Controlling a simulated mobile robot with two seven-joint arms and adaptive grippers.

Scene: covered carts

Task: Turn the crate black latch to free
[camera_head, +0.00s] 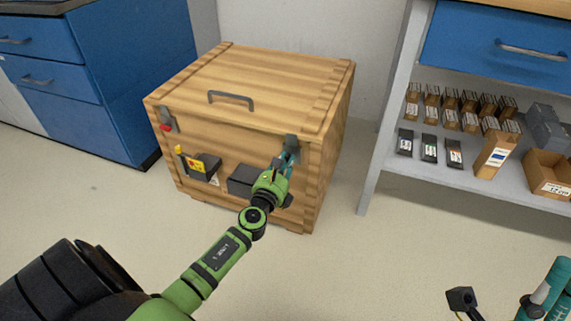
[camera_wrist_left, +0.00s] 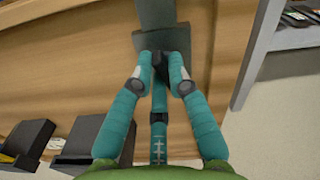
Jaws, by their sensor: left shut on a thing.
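The wooden crate (camera_head: 245,75) stands on the floor with its lid down. The black latch (camera_wrist_left: 160,62) is at the upper right of its front face, below a grey plate (camera_wrist_left: 157,14). My left gripper (camera_head: 289,158) reaches up to it from below; in the left wrist view its teal fingers (camera_wrist_left: 160,70) are shut on the black latch. The fingers and arm hide much of the latch in the head view. A second latch with a red part (camera_head: 166,122) is at the crate's front left. My right gripper (camera_head: 505,302) shows only partly at the lower right, apart from the crate.
A grey handle (camera_head: 231,98) is on the lid. Two dark boxes (camera_head: 204,165) (camera_head: 242,180) project from the front face. Blue drawers (camera_head: 120,75) stand left, a shelf with boxes (camera_head: 497,150) right. The floor in front is clear.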

